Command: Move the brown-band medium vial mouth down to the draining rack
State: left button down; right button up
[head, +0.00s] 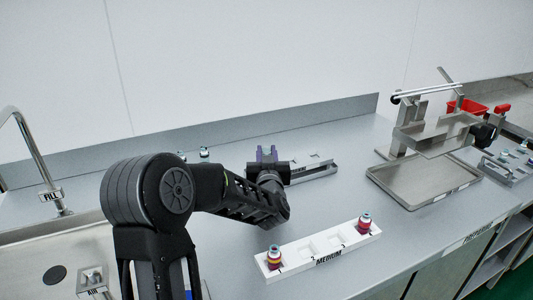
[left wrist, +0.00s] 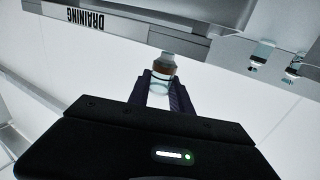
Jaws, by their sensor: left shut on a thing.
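My left gripper (head: 267,156) is at the middle of the counter, beside the draining rack (head: 312,170), its purple fingers shut. In the left wrist view the gripper (left wrist: 160,96) is shut on a pale vial with a brown band (left wrist: 163,66). The vial's banded end points toward the draining rack, whose label strip (left wrist: 130,23) reads DRAINING upside down in that view. I cannot tell whether the vial touches the rack or which way its mouth faces. My right gripper is not in view.
A white MEDIUM rack (head: 318,251) holds a yellow-and-red-banded vial (head: 274,257) and a red-banded vial (head: 364,224), with empty slots between. A metal tray (head: 425,196) lies under a steel stand at right. The sink (head: 40,265) is at left. Small vials (head: 204,153) stand behind my arm.

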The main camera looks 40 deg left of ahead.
pick_arm(q)
jog(key=shift+f, duration=0.3)
jog(key=shift+r, duration=0.2)
jog(key=shift+f+b, duration=0.15)
jog(key=shift+b, duration=0.55)
dwell(1.6)
jog(key=c, duration=1.1)
grip_release()
jog(key=shift+o, duration=0.7)
jog(key=shift+o, duration=1)
jog(key=shift+s+d, duration=0.1)
